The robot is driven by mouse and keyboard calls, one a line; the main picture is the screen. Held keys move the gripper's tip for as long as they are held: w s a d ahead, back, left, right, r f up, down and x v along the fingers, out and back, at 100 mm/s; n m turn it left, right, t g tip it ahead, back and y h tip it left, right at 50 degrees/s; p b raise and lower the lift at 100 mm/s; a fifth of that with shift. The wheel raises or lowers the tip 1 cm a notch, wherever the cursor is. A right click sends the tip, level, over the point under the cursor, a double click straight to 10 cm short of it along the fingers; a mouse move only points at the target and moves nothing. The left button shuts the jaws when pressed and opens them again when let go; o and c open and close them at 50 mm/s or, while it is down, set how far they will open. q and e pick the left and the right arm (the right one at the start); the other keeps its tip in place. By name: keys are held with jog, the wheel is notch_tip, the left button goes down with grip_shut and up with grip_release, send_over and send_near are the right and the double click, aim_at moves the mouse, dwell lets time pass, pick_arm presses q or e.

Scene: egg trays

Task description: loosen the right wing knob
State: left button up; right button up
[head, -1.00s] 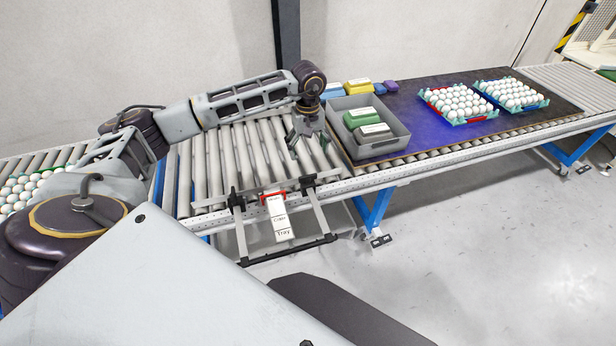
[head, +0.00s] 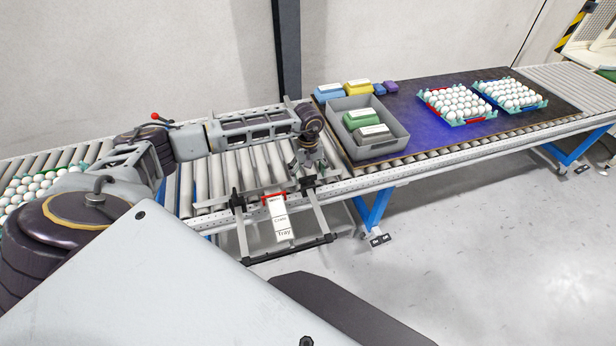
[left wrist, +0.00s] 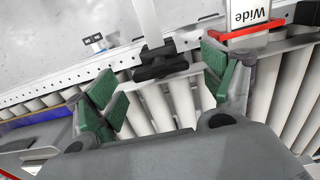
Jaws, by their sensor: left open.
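The right wing knob (left wrist: 160,63) is black and sits on the rail at the conveyor's front edge. In the left wrist view it lies between and a little beyond the two green finger pads, apart from both. In the head view the right knob (head: 308,184) is just below my left gripper (head: 307,170), partly hidden by it. In the left wrist view my left gripper (left wrist: 165,85) is open and empty. The left wing knob (head: 237,199) shows at the bracket's other side. My right gripper is not in view.
A white label strip with a red frame (head: 281,220) hangs between the knobs. Rollers (head: 215,170) lie behind the rail. Egg trays (head: 455,118) stand farther right on the dark mat.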

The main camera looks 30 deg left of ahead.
aim_at(308, 181)
pick_arm(q)
jog(key=shift+f, duration=1.5)
jog(key=c, duration=1)
